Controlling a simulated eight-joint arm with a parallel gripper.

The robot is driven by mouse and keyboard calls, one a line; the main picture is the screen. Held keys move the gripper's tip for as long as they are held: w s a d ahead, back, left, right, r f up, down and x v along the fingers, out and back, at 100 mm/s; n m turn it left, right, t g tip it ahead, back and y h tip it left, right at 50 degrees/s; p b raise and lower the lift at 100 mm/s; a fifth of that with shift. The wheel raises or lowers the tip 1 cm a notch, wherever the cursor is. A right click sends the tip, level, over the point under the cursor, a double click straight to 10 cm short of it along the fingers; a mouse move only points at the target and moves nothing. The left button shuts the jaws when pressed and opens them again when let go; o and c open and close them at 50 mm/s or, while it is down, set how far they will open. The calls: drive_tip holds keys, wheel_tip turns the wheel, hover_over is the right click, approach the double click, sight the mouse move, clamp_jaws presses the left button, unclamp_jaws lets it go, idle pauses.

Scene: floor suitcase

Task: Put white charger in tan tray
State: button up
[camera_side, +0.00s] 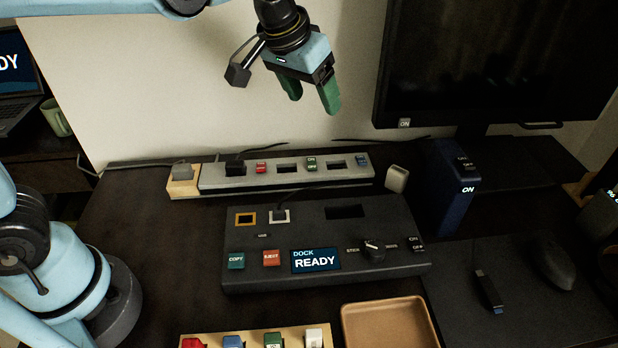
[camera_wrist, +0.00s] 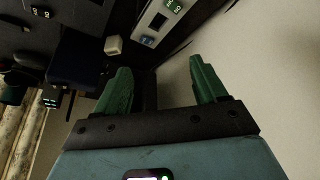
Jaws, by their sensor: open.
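The white charger (camera_side: 397,178) is a small off-white block on the dark desk, just right of the power strip's right end and behind the dock. It also shows in the wrist view (camera_wrist: 113,45), beyond my left finger. The tan tray (camera_side: 391,323) lies at the front of the desk, cut off by the bottom edge of the side view; its visible floor is empty. My gripper (camera_side: 310,104) hangs high above the power strip, left of the charger, with green fingers apart and nothing between them. Its fingers also show in the wrist view (camera_wrist: 163,80).
A grey power strip (camera_side: 220,178) lies along the back. The dock (camera_side: 330,215) stands between charger and tray. A blue upright box (camera_side: 450,205) is right of the charger, near a monitor (camera_side: 490,60).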

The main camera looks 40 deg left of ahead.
drive_tip(key=w+d+f+g, duration=0.1)
drive_tip(key=w+d+f, duration=0.1)
drive_tip(key=w+d, duration=0.4)
approach(398, 171)
drive_tip(key=shift+g+y, duration=0.3)
drive_tip(key=f, duration=0.1)
drive_tip(key=w+f, duration=0.2)
drive_tip(key=f, duration=0.1)
drive_tip(key=shift+w+d, duration=0.15)
drive_tip(key=shift+d, duration=0.15)
drive_tip(key=shift+s+x, duration=0.15)
drive_tip(key=shift+x, duration=1.25)
drive_tip(key=shift+s+x, duration=0.15)
drive_tip(key=shift+x, duration=1.3)
drive_tip(key=shift+f, duration=0.1)
drive_tip(key=c, duration=1.2)
